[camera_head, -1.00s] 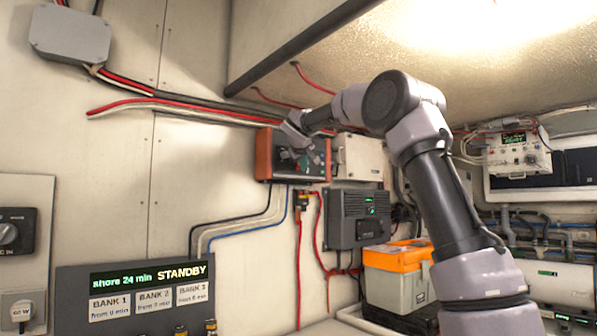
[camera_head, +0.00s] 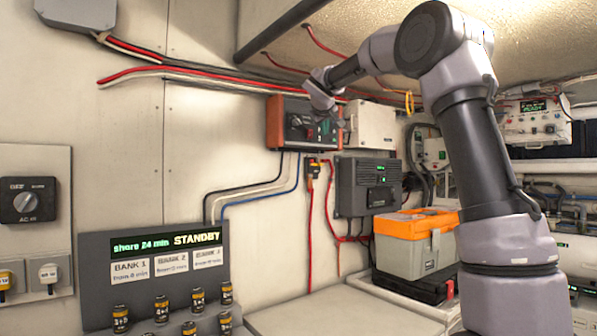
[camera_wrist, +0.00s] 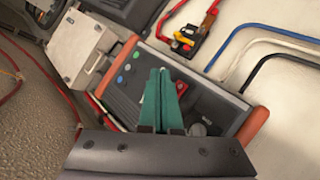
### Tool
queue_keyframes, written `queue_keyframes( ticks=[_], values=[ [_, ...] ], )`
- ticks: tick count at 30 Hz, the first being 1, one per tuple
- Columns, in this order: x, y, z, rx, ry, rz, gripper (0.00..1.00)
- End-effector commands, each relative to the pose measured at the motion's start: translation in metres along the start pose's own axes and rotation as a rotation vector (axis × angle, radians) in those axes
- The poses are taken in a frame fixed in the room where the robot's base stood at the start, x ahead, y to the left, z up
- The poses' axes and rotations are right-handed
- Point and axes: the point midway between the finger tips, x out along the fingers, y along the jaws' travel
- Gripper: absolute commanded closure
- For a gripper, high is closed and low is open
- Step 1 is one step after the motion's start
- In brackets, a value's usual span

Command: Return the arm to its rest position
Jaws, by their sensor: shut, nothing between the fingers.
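My gripper (camera_head: 326,124) is at the end of my raised arm, in front of the orange-ended grey box (camera_head: 275,122) on the back wall. In the wrist view my gripper (camera_wrist: 161,88) shows two green fingers lying together, shut and empty. Behind them is the same box (camera_wrist: 122,102), with small coloured buttons and a dark recessed face. The fingers overlap the box in the picture; whether they touch it I cannot tell. In the head view the gripper is small and partly blends with the box face.
A white box (camera_head: 371,125) and a dark unit (camera_head: 366,187) are mounted beside it. Red and black cables (camera_head: 200,80) run along the wall. An orange-lidded toolbox (camera_head: 413,247) sits below on the bench. A STANDBY panel (camera_head: 100,250) stands at lower left. The ceiling is close above my arm.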

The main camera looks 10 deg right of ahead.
Motion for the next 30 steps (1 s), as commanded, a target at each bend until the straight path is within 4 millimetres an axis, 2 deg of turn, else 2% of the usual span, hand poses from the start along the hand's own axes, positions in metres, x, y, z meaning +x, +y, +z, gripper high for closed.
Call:
queue_keyframes(
  ticks=[4,6,8,10,11,17,20,21,24,27,30],
  values=[
    [-0.002,0.0,0.002,0.003,-0.003,-0.002,1.0],
    [-0.011,0.001,0.009,0.014,-0.016,-0.008,1.0],
    [-0.025,0.003,0.022,0.035,-0.04,-0.021,1.0],
    [-0.048,0.004,0.047,0.074,-0.083,-0.042,1.0],
    [-0.06,0.004,0.06,0.096,-0.106,-0.054,1.0],
    [-0.146,-0.003,0.171,0.29,-0.275,-0.148,1.0],
    [-0.188,-0.015,0.229,0.407,-0.353,-0.202,1.0],
    [-0.204,-0.021,0.253,0.456,-0.384,-0.226,1.0],
    [-0.241,-0.041,0.307,0.578,-0.45,-0.287,1.0],
    [-0.269,-0.061,0.35,0.686,-0.5,-0.344,1.0],
    [-0.288,-0.078,0.379,0.765,-0.534,-0.389,1.0]
  ],
)
